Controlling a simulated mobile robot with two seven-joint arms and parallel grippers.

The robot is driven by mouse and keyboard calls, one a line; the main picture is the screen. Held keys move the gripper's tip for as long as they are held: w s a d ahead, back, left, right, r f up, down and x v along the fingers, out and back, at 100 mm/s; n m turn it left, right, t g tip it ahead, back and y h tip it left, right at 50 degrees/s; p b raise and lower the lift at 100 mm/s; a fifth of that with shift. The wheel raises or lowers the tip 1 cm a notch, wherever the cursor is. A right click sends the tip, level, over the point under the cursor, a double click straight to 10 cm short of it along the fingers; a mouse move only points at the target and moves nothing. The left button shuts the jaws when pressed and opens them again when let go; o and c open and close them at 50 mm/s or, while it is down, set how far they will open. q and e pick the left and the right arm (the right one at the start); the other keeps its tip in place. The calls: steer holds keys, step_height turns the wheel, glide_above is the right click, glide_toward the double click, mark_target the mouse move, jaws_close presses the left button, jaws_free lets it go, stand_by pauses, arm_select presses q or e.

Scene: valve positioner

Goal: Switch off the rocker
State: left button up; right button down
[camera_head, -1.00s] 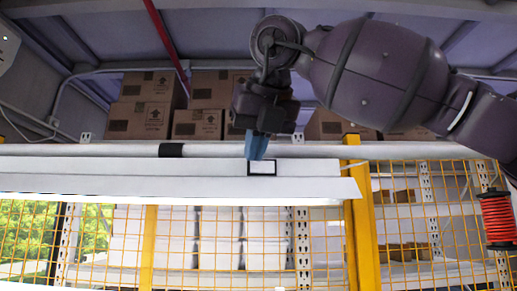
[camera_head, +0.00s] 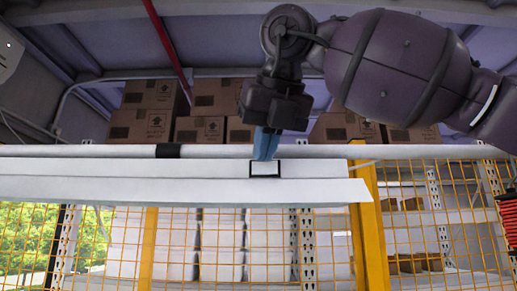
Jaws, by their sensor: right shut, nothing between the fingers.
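The rocker (camera_head: 265,169) is a small white rectangle in a black frame on the front face of a long white light fixture (camera_head: 110,170). My right gripper (camera_head: 265,152) reaches down from above with its blue fingers shut and empty. Its fingertips are at the rocker's upper edge and cover a little of the frame there; I cannot tell whether they touch it. The fixture's lower edge looks dull, with no bright strip of light. My left gripper is out of view.
A pale horizontal pipe (camera_head: 80,151) with a black band runs just above the fixture. Cardboard boxes (camera_head: 145,125) stand behind it. A yellow post (camera_head: 370,235) and yellow mesh stand below and to the right. A red spool shows at the right edge.

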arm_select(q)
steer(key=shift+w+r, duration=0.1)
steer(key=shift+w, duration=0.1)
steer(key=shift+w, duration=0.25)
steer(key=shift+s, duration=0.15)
arm_select(e)
steer(key=v, duration=1)
steer(key=shift+s+r, duration=0.25)
steer(key=shift+r, duration=0.05)
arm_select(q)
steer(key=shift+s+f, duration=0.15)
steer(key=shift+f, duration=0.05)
arm_select(e)
steer(key=shift+d, duration=0.15)
